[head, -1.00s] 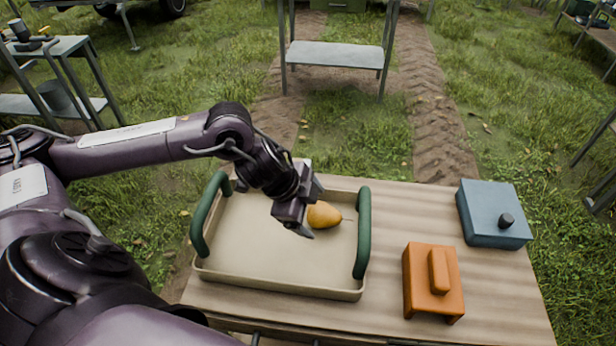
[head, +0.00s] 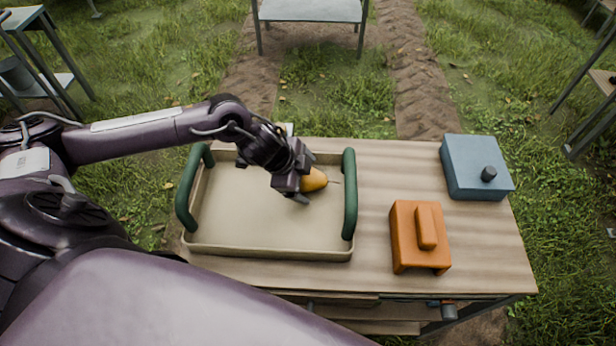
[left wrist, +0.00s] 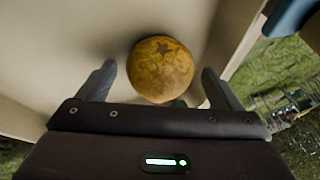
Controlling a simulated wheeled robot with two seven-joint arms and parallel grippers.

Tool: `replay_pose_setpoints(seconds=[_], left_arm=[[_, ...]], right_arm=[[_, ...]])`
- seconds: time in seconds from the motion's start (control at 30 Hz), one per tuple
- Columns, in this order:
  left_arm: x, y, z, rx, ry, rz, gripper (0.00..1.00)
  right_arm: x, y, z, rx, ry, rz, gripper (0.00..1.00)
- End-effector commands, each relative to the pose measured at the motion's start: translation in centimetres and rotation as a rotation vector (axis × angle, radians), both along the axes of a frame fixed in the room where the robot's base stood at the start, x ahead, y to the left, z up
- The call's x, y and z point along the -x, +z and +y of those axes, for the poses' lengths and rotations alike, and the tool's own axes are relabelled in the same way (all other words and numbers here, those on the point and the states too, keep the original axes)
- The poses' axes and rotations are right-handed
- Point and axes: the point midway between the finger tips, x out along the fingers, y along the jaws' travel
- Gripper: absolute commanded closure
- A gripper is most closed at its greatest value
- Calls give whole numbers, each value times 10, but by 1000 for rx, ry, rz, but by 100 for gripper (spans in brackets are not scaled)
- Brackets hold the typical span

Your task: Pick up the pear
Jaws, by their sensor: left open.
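The yellow-orange pear (head: 315,180) lies in the beige tray (head: 262,246), towards its right back part, with its stem pointing right in the head view. My left gripper (head: 304,190) is low over the tray at the pear's left end. In the left wrist view the pear (left wrist: 161,69) shows its round end between and just ahead of the two open fingers of my left gripper (left wrist: 156,85). Gaps show on both sides, so the fingers do not appear to touch it. My right gripper is not in view.
The tray has green handles (head: 349,193) at both ends and stands on a wooden table (head: 375,170). An orange block-shaped object (head: 419,238) and a blue box with a black knob (head: 476,167) stand to the right. Bare tabletop lies between them and the tray.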

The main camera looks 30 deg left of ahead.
Motion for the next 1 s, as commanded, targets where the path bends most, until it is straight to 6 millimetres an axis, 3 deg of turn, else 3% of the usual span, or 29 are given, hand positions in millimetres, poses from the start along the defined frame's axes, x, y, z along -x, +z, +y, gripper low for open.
replay_pose_setpoints(seconds=[0.13, 0.53, 0.83, 1.0], left_arm=[[0, 0, 0, 0, 0, 0, 15], [0, 0, 0, 0, 0, 0, 68], [0, 4, 0, 0, -1, -1, 68], [-1, 18, 0, 1, -2, -4, 68]], right_arm=[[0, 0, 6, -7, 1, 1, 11], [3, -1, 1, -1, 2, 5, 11], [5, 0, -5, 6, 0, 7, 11], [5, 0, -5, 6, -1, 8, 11]])
